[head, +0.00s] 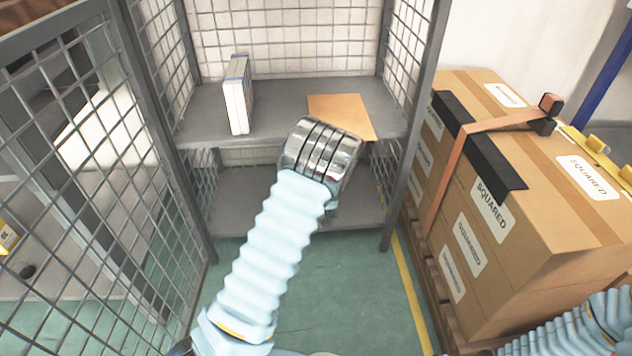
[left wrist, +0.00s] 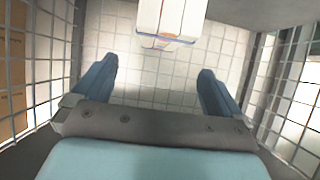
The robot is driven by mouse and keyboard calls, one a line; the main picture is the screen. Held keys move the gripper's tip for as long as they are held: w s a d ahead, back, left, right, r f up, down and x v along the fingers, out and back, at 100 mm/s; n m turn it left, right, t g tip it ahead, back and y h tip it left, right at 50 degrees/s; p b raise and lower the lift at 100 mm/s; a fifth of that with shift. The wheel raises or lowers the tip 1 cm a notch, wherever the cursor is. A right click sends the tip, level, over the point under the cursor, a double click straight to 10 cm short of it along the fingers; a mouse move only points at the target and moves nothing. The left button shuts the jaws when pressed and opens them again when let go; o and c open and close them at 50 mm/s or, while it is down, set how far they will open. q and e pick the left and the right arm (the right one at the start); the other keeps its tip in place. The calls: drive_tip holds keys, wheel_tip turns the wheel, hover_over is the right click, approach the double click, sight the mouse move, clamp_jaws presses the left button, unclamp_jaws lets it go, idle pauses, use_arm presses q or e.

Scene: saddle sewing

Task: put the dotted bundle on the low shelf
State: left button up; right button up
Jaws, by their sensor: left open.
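I cannot make out a dotted pattern in either view, so I cannot tell which thing is the dotted bundle. The low shelf (head: 240,190) of the wire cage is bare where it shows; my left arm covers its middle. My left gripper (left wrist: 155,68) is open, with two blue fingers apart and nothing between them. Its fingers are hidden behind my wrist in the head view. A white item with coloured stripes (left wrist: 170,18) shows beyond the fingers at the top of the left wrist view. My right gripper is out of view.
White, book-like items (head: 238,97) stand upright on the upper shelf (head: 285,92). A flat brown piece (head: 342,112) lies right of them. Mesh walls and posts (head: 160,120) bound the cage. Strapped cartons (head: 545,190) stand on a pallet at right. Green floor (head: 350,300) is clear in front.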

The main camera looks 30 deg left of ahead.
use_arm(q)
drive_tip(key=s+d+f+m+g+h, duration=0.1)
drive_tip(key=s+d+f+g+h, duration=0.1)
drive_tip(key=s+d+f, duration=0.35)
drive_tip(key=s+d+f+m+g+h, duration=0.1)
drive_tip(key=s+d+f+g+h, duration=0.1)
drive_tip(key=s+f, duration=0.55)
drive_tip(key=s+d+m+g+h, duration=0.1)
drive_tip(key=s+d+g+h, duration=0.1)
drive_tip(key=s+d, duration=0.5)
drive_tip(key=s+d+f+m+g+h, duration=0.1)
drive_tip(key=s+d+g+h, duration=0.2)
drive_tip(key=s+d, duration=0.4)
drive_tip(key=s+h, duration=0.1)
drive_tip(key=s, duration=0.5)
drive_tip(key=shift+d+f+g, duration=0.15)
drive_tip(key=shift+g, duration=0.15)
drive_tip(key=shift+c, duration=0.2)
